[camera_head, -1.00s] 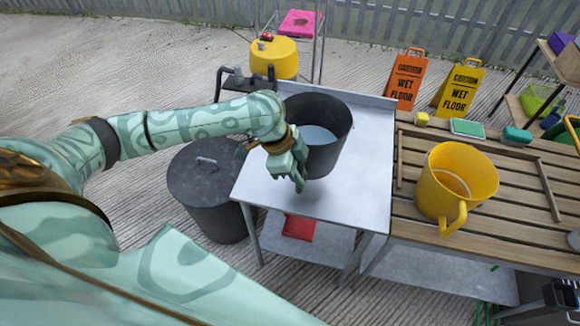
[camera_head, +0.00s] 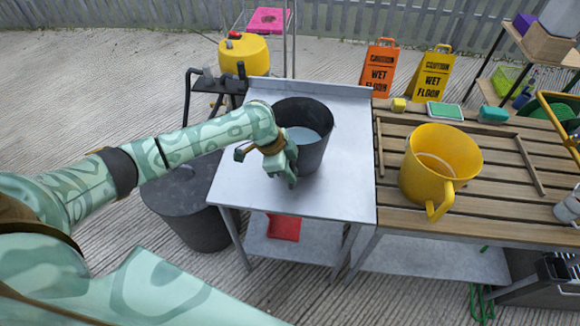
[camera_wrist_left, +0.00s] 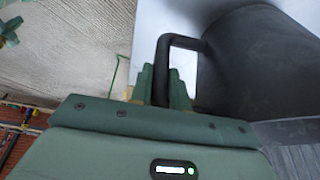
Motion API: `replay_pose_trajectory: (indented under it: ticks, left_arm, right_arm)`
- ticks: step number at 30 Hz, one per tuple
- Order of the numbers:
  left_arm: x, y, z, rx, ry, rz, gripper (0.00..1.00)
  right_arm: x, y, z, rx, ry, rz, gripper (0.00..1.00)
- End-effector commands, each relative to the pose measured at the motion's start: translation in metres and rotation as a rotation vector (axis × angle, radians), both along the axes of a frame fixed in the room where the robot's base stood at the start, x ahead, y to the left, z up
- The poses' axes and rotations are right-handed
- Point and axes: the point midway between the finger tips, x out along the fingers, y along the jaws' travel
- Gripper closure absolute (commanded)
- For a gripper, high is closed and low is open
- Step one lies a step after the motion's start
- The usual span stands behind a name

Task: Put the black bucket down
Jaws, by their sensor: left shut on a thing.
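The black bucket (camera_head: 315,151) is upright at the back of the grey metal table (camera_head: 330,200), with pale liquid (camera_head: 303,135) showing inside. Whether its base touches the tabletop or hangs just over it I cannot tell. My left gripper (camera_head: 283,166) is at the bucket's near left side. In the left wrist view my left gripper (camera_wrist_left: 165,88) is shut on the bucket's dark side handle (camera_wrist_left: 184,42), and the bucket wall (camera_wrist_left: 255,65) fills the upper right. My right gripper is not in view.
A slatted wooden table (camera_head: 390,205) adjoins on the right with a yellow bucket (camera_head: 425,180), sponges and brushes. A dark lidded bin (camera_head: 185,205) stands left below. Wet floor signs (camera_head: 380,68) stand behind. The metal table's front is bare.

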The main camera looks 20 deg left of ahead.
Motion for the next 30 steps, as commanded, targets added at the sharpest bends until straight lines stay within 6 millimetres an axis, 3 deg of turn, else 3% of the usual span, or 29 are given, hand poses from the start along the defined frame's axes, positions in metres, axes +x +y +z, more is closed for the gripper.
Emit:
replay_pose_trajectory:
  ticks: [7,8,10,20,23,30]
  left_arm:
    - [0.002,0.000,0.001,-0.001,-0.008,-0.001,1.00]
    - [0.000,0.000,-0.001,0.001,0.000,0.000,0.77]
    - [0.000,0.000,-0.001,0.001,0.000,0.000,0.60]
    - [0.000,0.000,0.003,0.000,-0.002,-0.001,0.60]
    - [-0.001,0.005,0.017,0.001,-0.003,-0.001,0.60]
    - [-0.009,0.025,0.070,0.001,-0.003,0.000,0.60]
  right_arm:
    - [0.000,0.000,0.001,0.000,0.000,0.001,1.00]
    - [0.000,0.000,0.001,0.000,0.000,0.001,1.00]
    - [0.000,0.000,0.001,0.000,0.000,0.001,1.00]
    - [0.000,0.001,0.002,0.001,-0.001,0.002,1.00]
    - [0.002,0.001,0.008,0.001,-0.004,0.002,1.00]
    - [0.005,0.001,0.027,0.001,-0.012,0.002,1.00]
